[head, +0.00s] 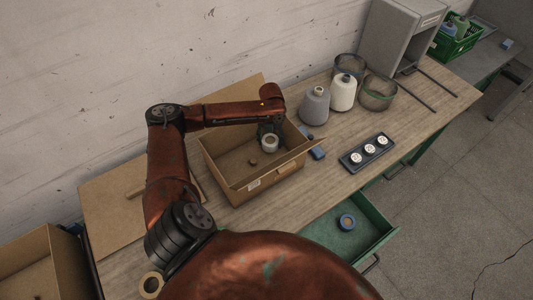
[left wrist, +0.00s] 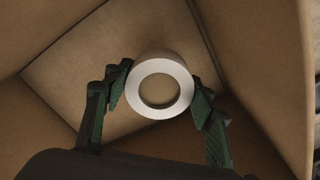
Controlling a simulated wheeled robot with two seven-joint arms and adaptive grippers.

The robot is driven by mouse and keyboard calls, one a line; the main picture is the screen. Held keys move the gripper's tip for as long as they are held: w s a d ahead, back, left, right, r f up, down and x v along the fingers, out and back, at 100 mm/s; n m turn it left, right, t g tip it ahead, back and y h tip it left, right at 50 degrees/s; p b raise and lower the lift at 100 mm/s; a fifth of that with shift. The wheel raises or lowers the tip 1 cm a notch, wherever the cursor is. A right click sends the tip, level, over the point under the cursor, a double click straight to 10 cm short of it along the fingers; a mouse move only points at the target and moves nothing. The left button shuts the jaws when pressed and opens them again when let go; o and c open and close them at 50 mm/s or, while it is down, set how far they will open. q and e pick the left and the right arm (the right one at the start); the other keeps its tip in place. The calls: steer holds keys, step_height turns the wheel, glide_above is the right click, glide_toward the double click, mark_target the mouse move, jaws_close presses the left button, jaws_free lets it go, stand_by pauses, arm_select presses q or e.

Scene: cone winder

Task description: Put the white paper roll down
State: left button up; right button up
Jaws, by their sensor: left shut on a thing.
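The white paper roll (head: 270,144) is a short white ring with an open core. In the left wrist view the roll (left wrist: 160,113) sits between the two green-padded fingers of my left gripper (left wrist: 160,95), which is shut on it. In the head view my left gripper (head: 268,131) reaches over the open cardboard box (head: 243,190) on the table. The roll is inside the box outline; whether it touches the box floor I cannot tell. My right gripper is not in view.
Grey (head: 314,106) and white (head: 343,93) yarn cones, wire baskets (head: 378,93) and a black tray (head: 367,153) stand to the right. An open green drawer (head: 366,239) juts from the table front.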

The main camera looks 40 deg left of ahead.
mark_target(270, 139)
arm_select(q)
step_height(270, 139, down, 7)
steer(key=shift+w+r, duration=0.1)
steer(key=shift+r, duration=0.05)
stand_by(0.4)
steer(key=o, duration=1.2)
step_height(270, 139, up, 12)
steer(key=shift+r, duration=0.1)
